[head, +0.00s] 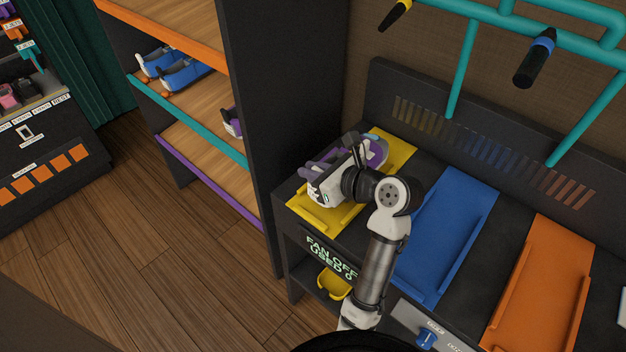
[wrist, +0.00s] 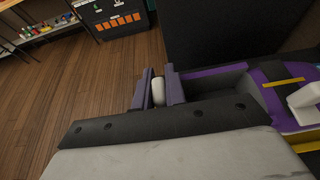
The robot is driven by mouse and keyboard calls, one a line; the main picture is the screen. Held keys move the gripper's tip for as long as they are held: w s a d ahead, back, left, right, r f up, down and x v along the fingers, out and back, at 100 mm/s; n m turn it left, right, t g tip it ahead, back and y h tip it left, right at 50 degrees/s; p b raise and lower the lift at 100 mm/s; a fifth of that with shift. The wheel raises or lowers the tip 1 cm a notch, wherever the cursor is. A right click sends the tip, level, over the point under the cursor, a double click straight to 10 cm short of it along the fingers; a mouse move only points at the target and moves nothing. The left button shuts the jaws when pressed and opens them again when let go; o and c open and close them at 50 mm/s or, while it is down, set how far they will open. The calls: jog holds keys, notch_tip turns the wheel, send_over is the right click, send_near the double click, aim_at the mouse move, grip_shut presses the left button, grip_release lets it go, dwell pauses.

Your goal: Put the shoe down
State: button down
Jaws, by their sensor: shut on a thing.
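A purple and grey shoe (head: 376,150) is over the yellow tray (head: 399,157) on the dark bench, partly hidden behind my arm. In the wrist view the shoe (wrist: 270,75) extends to the right, with a dark opening, a yellow strip and a white part. My gripper (wrist: 158,92) is shut on a pale part at the shoe's near end, between its two purple-grey fingers. In the head view the gripper's body is above the tray's left part. I cannot tell whether the shoe's sole touches the tray.
A blue tray (head: 451,232) and an orange tray (head: 542,285) lie to the right. Teal pipes (head: 462,70) with hanging nozzles stand above the bench. A shelf rack (head: 190,112) with blue shoes (head: 185,76) is at left. A yellow bin (head: 333,284) sits below.

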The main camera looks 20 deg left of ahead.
jog(key=shift+f, duration=1.7)
jog(key=c, duration=1.5)
grip_release()
jog(key=shift+o, duration=0.2)
jog(key=shift+s+d+r, duration=0.1)
jog(key=shift+d+r, duration=0.1)
jog(key=shift+d, duration=0.1)
jog(key=v, duration=1.1)
jog(key=shift+s+d+r, duration=0.1)
jog(key=shift+r, duration=0.05)
